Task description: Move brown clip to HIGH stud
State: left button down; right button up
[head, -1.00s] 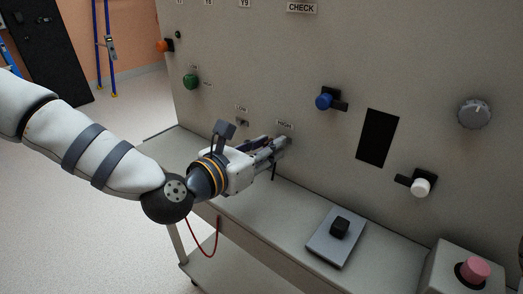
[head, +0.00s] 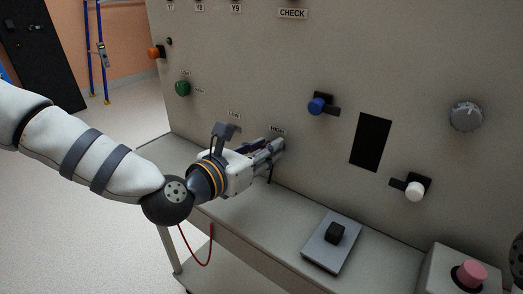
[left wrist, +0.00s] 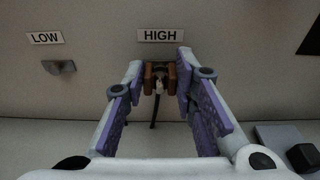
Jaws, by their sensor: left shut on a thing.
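The brown clip (left wrist: 159,77) is between the fingertips of my left gripper (left wrist: 160,80), right below the HIGH label (left wrist: 160,35) in the left wrist view. My left gripper (head: 279,148) is shut on it, with its tips close to the panel under the HIGH label (head: 277,130) in the head view. The HIGH stud is hidden behind the clip and fingers, so I cannot tell whether the clip is seated on it. A thin dark lead (left wrist: 154,112) hangs down from the clip. The LOW stud (left wrist: 60,67) is bare under its label (left wrist: 45,38).
The grey panel has a green knob (head: 183,88), a blue knob (head: 317,106), a white knob (head: 414,191) and a dark opening (head: 371,142). A grey plate with a black block (head: 335,233) lies on the ledge. A pink button box (head: 470,275) stands at right.

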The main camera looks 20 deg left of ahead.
pick_arm(q)
jog(key=shift+w, duration=0.2)
jog(key=shift+w+d, duration=0.1)
jog(key=shift+w, duration=0.1)
jog(key=c, duration=1.2)
grip_release()
